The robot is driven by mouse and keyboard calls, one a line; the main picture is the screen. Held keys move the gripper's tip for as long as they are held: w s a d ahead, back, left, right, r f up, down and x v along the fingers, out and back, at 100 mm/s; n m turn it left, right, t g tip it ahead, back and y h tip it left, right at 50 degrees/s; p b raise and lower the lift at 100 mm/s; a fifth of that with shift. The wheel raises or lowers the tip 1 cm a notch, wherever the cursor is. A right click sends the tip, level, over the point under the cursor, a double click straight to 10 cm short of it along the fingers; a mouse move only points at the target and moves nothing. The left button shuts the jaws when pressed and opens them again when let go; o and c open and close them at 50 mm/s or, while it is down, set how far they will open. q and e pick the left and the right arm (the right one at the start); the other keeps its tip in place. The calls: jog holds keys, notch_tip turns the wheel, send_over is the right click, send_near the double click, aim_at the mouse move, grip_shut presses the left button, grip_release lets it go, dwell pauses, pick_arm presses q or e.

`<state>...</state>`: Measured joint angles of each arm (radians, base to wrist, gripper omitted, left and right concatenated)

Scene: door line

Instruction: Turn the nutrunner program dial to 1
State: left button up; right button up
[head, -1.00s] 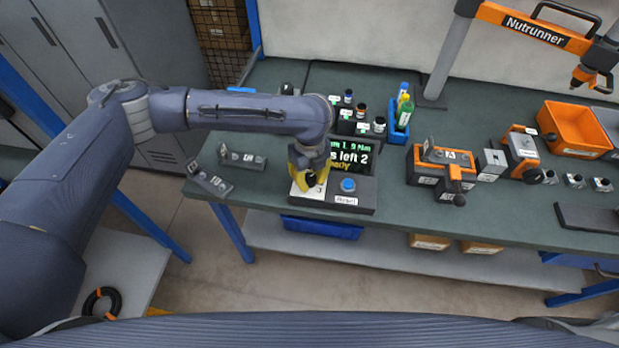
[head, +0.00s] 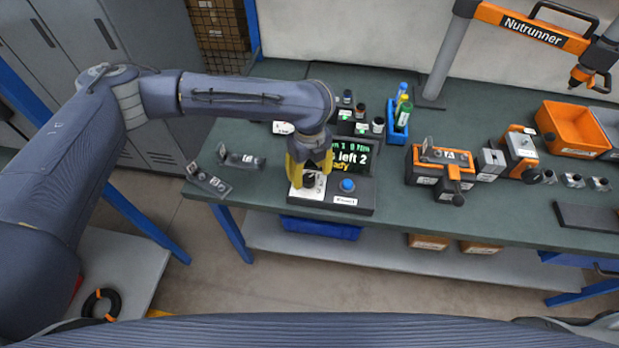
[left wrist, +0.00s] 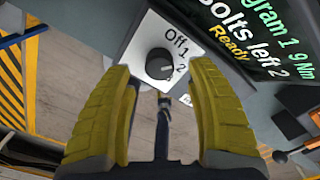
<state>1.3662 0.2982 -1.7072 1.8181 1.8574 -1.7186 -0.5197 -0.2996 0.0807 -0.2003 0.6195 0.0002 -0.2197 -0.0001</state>
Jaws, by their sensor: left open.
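The program dial (head: 309,181) is a dark round knob on a white plate marked Off, 1 and 2, at the left of the control box (head: 335,200). It shows close up in the left wrist view (left wrist: 159,64); its exact pointer direction is hard to tell. The display (left wrist: 258,35) reads program 1, 9 Nm, bolts left 2, Ready. My left gripper (head: 310,172), with yellow fingers, is open above the dial. In the left wrist view its fingers (left wrist: 163,85) are wide apart, with the dial between and beyond them, apparently untouched. My right gripper is not in view.
A blue button (head: 347,185) sits on the box right of the dial. Small bottles (head: 378,125) and a blue bin (head: 397,133) stand behind. An orange fixture (head: 440,168) stands to the right. Bench surface between box and fixture is clear.

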aim_at(310, 179)
pick_arm(q)
notch_tip(310, 179, up, 8)
jog(key=shift+r, duration=0.25)
dwell(0.5)
